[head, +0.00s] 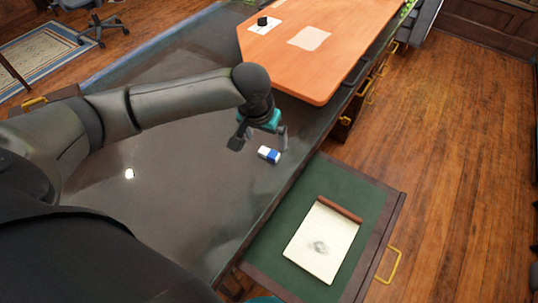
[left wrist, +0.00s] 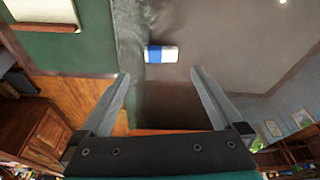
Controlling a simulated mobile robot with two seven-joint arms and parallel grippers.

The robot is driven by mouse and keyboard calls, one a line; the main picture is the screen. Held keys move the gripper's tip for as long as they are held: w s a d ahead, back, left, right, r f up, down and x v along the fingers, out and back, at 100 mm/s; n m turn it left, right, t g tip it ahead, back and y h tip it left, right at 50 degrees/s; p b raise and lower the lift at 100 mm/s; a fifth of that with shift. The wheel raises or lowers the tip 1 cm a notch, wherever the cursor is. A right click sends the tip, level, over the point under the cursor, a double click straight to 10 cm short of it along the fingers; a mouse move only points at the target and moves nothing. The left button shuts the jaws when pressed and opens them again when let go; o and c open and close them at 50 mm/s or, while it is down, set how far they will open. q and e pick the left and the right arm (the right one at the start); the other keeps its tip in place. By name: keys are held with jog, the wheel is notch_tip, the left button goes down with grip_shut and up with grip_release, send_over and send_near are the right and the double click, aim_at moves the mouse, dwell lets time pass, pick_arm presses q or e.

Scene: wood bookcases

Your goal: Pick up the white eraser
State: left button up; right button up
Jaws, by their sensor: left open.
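The white eraser (head: 269,155) has a blue sleeve on part of it and lies on the dark desk top (head: 190,180), near the desk's right edge in the head view. My left gripper (head: 262,146) is just above and behind the eraser, with its fingers apart and nothing between them. In the left wrist view the eraser (left wrist: 161,54) lies beyond the fingertips of the open left gripper (left wrist: 160,75), roughly centred between them and apart from both. My right gripper is not in view.
An open green-lined drawer (head: 265,250) with a notepad (head: 322,240) sits right of the desk. An orange board (head: 330,60) covers the desk's far part, bearing a paper and a small black object (head: 262,21). Desk surface left of the eraser is mostly clear.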

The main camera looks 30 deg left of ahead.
aim_at(269, 153)
pick_arm(q)
jog(key=x, duration=0.3)
jog(key=shift+f+b, duration=0.2)
jog(key=shift+b, duration=0.2)
jog(key=shift+b+x, duration=1.1)
jog(key=shift+x, duration=1.55)
jog(key=shift+a, duration=0.15)
jog(key=shift+c, duration=0.2)
jog(key=c, duration=1.2)
